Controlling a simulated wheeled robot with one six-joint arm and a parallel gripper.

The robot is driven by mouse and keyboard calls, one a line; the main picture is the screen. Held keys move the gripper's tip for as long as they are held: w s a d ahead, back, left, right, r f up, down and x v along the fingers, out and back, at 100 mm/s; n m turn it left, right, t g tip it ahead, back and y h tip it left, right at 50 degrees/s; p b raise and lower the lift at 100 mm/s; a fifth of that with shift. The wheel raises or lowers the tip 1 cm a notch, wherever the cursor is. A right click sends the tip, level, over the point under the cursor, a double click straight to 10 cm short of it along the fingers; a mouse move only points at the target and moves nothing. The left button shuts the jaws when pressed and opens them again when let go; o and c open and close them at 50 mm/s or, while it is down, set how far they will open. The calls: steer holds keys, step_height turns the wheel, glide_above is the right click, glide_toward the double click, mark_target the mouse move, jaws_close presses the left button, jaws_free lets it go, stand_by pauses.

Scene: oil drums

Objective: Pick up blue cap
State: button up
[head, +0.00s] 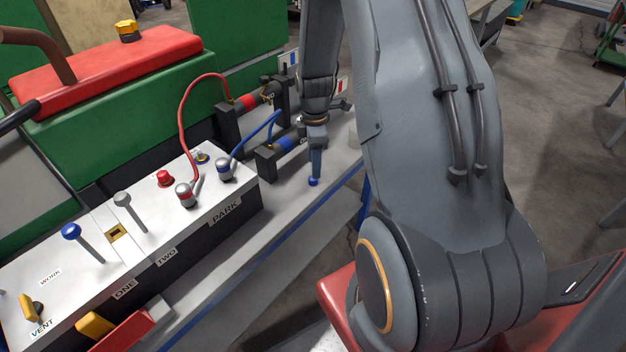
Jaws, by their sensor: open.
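A small blue cap (313,182) is on the grey bench top, in front of the blue-banded cylinder fitting. My gripper (316,170) points down right above the cap, its fingertips at or very near the cap's top. The gripper is seen nearly edge-on, so one finger hides the other. I cannot tell whether the fingers touch the cap or stand around it.
A white control box (150,215) with levers and hose plugs stands left of the cap. Black brackets hold a blue-banded cylinder (288,143) and a red-banded cylinder (249,102) close behind. A blue hose (250,136) loops nearby. The bench's front edge lies right of the cap.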

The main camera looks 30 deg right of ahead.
steer(key=shift+s+a+f+p, duration=0.15)
steer(key=shift+f+p, duration=0.2)
steer(key=shift+f, duration=0.35)
steer(key=shift+w+a+f+p, duration=0.1)
steer(key=shift+f+p, duration=0.25)
steer(key=shift+f, duration=0.65)
steer(key=shift+w+a+f+p, duration=0.1)
steer(key=shift+f+p, duration=0.2)
steer(key=shift+f, duration=0.65)
steer(key=shift+c, duration=0.2)
steer(key=c, duration=1.1)
